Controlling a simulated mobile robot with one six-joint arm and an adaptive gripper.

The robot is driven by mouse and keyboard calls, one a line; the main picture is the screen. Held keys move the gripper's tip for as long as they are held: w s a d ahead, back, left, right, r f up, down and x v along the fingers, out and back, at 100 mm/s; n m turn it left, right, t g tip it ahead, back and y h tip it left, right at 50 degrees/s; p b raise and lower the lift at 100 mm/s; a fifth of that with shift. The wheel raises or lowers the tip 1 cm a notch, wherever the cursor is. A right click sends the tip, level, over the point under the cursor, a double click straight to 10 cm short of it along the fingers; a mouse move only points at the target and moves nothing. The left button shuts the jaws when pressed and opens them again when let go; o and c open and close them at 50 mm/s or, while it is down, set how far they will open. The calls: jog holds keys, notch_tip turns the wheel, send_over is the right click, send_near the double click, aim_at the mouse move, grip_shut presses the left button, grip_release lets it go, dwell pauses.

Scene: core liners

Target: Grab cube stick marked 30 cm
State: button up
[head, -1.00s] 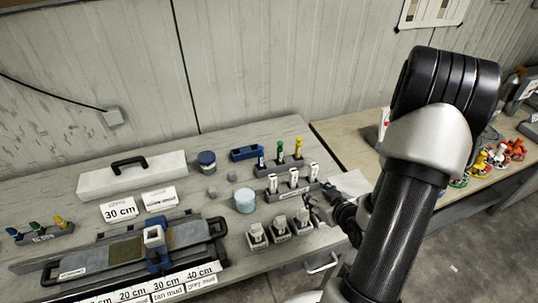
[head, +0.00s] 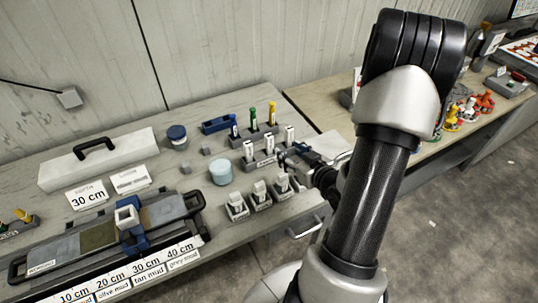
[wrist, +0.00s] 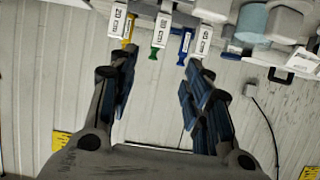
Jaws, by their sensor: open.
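Three white cube sticks stand upright in a grey rack (head: 262,162) on the left table. In the wrist view, which shows the scene upside down, one stick (wrist: 119,22) seems to read 20 cm. The middle stick (wrist: 161,30) and the third stick (wrist: 203,40) also carry cm labels, too small to read surely. My gripper (wrist: 158,75) is open and empty, its fingers spread facing the sticks, apart from them. In the head view, my gripper (head: 297,156) is beside the rack's right end, partly hidden by my arm.
Behind the rack stand blue, green and yellow tools (head: 253,118). In front are several small grey holders with white pieces (head: 260,190). A light blue jar (head: 220,172) stands left.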

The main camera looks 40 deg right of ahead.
jog(key=b, duration=0.3)
jog(key=shift+w+f, duration=0.25)
jog(key=shift+f, duration=0.15)
jog(key=b, duration=0.1)
send_near(271, 138)
jog(key=w+f, duration=0.2)
jog(key=w, duration=0.1)
jog(key=shift+d+r+b+x, duration=0.15)
jog(key=shift+b+x, duration=0.35)
jog(key=shift+x, duration=0.9)
jog(key=shift+d+r+b+x, duration=0.15)
jog(key=shift+b+x, duration=0.35)
jog(key=shift+x, duration=0.95)
grip_shut()
